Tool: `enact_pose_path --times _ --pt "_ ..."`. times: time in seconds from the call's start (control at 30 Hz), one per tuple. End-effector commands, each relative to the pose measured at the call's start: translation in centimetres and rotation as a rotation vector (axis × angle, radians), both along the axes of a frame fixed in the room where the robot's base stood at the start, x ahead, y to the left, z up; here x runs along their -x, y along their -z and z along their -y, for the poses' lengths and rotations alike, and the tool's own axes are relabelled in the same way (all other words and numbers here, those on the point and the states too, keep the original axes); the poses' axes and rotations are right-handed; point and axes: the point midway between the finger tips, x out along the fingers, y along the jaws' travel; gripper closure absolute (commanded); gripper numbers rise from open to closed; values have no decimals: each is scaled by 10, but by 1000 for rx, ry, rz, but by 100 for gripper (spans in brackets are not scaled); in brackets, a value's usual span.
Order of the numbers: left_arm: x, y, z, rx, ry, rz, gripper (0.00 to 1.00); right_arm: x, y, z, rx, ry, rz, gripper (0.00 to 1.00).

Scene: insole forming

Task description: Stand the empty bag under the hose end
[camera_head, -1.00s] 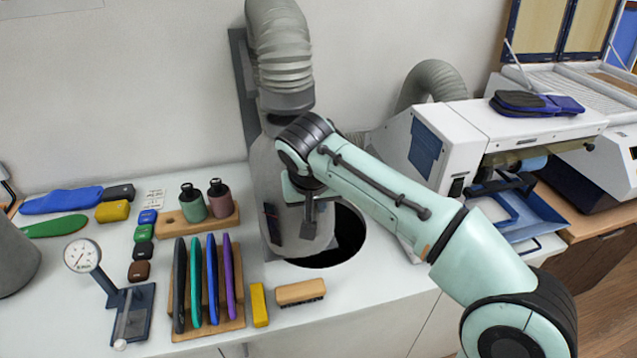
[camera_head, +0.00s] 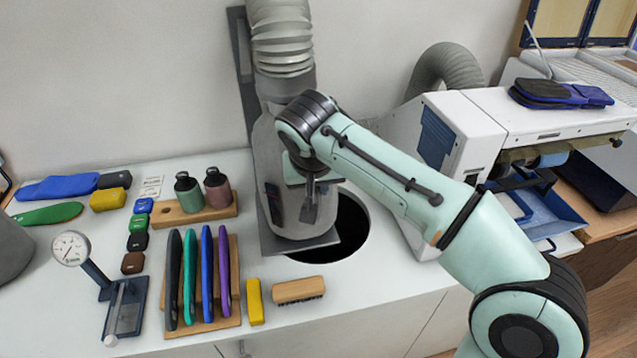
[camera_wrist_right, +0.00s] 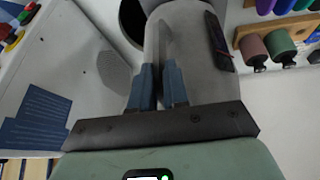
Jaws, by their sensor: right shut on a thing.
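The grey bag (camera_head: 268,165) is upright below the grey ribbed hose (camera_head: 281,45) in the head view, and its top meets the hose's lower end there. Its bottom is over a dark grey plate (camera_head: 300,246); I cannot tell whether it rests on it. A dark patch is on the bag's left side. My right gripper (camera_head: 309,212) is shut on the bag's front cloth. In the right wrist view, the gripper (camera_wrist_right: 160,72) has its fingers close together against the bag (camera_wrist_right: 182,25). My wrist hides the bag's upper right. My left gripper is not in view.
A round black opening (camera_head: 350,228) in the worktop lies right of the bag. Two bottles (camera_head: 189,193) in a wooden holder stand to its left. A rack of coloured insoles (camera_head: 207,275), a yellow block (camera_head: 255,302) and a brush (camera_head: 298,290) lie in front. A white machine (camera_head: 465,130) stands right.

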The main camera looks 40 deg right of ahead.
Motion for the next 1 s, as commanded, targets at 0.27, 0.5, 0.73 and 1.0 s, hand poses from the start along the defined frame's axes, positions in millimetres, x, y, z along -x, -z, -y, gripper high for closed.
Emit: enact_pose_path --times 0.27,0.5,0.73,1.0 --pt "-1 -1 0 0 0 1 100 1 2 0 -1 0 -15 59" --pt "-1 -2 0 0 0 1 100 1 0 0 -1 0 -11 59" --pt "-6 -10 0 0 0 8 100 9 -30 -10 -1 -1 -4 59" --pt "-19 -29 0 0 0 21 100 24 -83 -28 0 -1 -4 59"
